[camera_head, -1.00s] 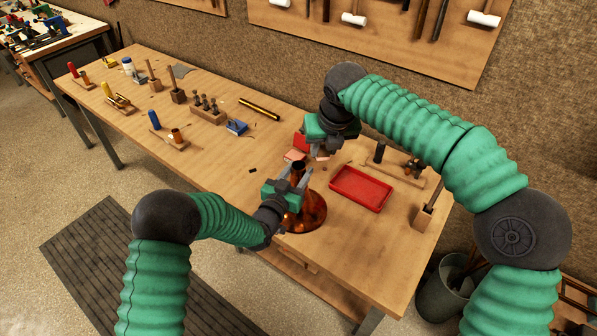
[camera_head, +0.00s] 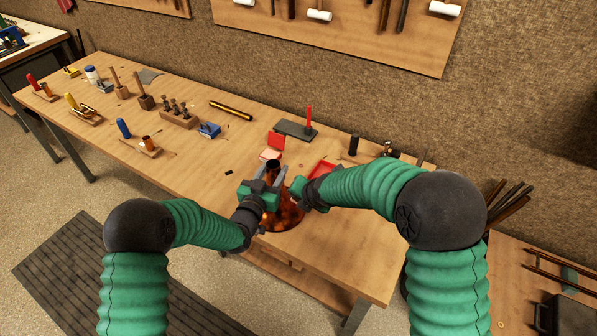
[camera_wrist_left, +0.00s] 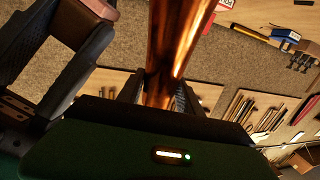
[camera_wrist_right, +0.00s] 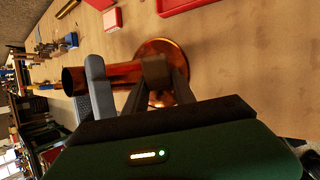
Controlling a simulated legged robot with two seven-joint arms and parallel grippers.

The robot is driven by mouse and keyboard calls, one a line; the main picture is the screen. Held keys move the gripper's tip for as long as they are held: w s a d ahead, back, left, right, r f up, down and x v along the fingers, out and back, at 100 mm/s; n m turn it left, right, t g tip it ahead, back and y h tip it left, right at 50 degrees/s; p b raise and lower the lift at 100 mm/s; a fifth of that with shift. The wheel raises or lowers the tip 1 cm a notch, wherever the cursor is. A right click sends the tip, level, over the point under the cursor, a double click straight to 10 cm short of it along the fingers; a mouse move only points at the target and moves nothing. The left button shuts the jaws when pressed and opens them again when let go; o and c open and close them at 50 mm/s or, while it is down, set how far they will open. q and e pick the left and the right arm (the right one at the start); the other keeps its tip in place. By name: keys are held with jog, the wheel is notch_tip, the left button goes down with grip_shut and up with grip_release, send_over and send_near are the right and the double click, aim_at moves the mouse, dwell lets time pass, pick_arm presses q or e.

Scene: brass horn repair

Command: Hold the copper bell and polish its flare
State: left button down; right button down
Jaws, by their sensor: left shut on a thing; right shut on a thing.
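The copper bell (camera_head: 284,217) stands flare down near the table's front edge. Its narrow neck rises between the fingers of my left gripper (camera_head: 273,178), which is shut on it. The copper tube (camera_wrist_left: 178,45) fills the middle of the left wrist view. My right gripper (camera_wrist_right: 157,80) is beside the bell, shut on a small brown pad (camera_wrist_right: 155,68). In the right wrist view the pad overlaps the tube just above the round flare (camera_wrist_right: 165,48); I cannot tell whether it touches. In the head view my right arm hides the pad.
A red tray (camera_head: 322,167) lies behind my right forearm, partly hidden. A red box (camera_head: 277,140) and a pink block (camera_head: 270,154) lie behind the bell. A dark stand with a red upright (camera_head: 309,120) is farther back. Several tools line the table's left side.

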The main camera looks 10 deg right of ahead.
jog(key=s+f, duration=0.1)
jog(key=s+d+f+m+t, duration=0.1)
jog(key=s+d+f+m, duration=0.1)
jog(key=shift+s+d+f+t, duration=0.2)
jog(key=shift+d+f+t, duration=0.1)
jog(key=shift+f, duration=0.1)
jog(key=shift+w+a+f, duration=0.35)
jog(key=shift+a+f, duration=0.05)
jog(key=shift+f, duration=0.3)
jog(key=shift+w+a+f, duration=0.3)
jog(key=shift+a+f, duration=0.15)
jog(key=shift+f, duration=0.25)
jog(key=shift+w+a+f, duration=0.35)
jog(key=shift+a+f, duration=0.05)
jog(key=shift+f, duration=0.3)
jog(key=shift+w+a+f, duration=0.2)
jog(key=shift+f, duration=0.2)
jog(key=shift+w+d, duration=0.25)
jog(key=shift+w, duration=0.05)
jog(key=shift+w, duration=0.1)
jog(key=shift+w+d, duration=0.25)
